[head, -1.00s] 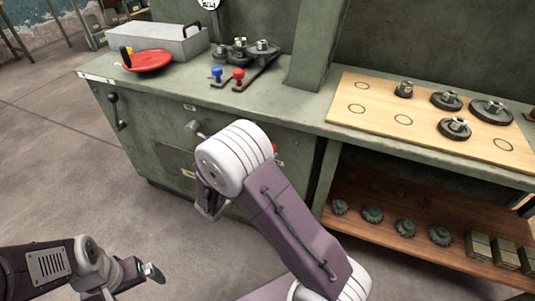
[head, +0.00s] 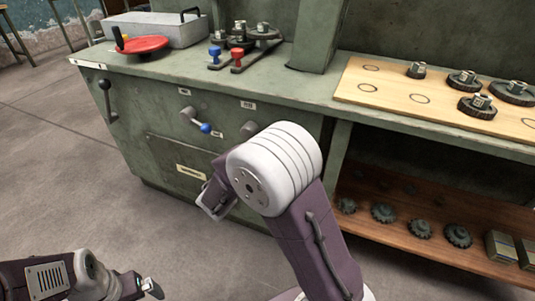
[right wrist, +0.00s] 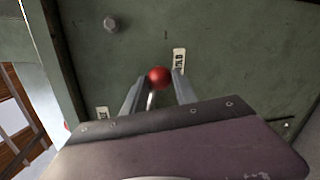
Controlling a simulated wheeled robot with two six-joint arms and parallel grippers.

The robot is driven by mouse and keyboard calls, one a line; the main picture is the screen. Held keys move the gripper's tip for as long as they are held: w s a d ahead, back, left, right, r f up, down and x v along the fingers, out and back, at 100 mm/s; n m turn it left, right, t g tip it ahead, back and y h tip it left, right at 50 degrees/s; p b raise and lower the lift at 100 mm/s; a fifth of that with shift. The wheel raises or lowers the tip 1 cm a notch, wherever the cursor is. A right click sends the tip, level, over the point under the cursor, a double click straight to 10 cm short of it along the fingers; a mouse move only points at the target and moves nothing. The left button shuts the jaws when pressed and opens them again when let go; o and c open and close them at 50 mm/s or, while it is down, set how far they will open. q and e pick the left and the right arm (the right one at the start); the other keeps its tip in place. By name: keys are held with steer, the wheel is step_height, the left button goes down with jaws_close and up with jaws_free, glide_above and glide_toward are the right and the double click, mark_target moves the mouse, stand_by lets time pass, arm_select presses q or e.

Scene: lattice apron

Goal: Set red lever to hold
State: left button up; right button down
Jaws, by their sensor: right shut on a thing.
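The red lever's round knob (right wrist: 159,77) shows in the right wrist view between the two fingers of my right gripper (right wrist: 158,92), which is shut on it. A pale label plate (right wrist: 179,60) is just beyond the knob; I cannot read it. In the head view my right arm hides the red knob and the fingers. A grey hub (head: 249,129) on the cabinet front shows beside the arm, under a small label. My left gripper (head: 145,285) is low at the left, away from the cabinet; its finger gap is unclear.
A blue-knobbed lever (head: 204,128) is left of the hub on the green cabinet front (head: 160,140). The bench carries a red disc (head: 143,45), a grey box (head: 155,24) and a gear board (head: 385,85).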

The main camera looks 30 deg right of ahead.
steer(key=shift+f, duration=0.1)
stand_by(0.4)
steer(key=c, duration=1)
jaws_free()
steer(key=shift+a, duration=0.1)
steer(key=p+v, duration=0.3)
steer(key=v, duration=0.6)
steer(key=shift+p, duration=0.3)
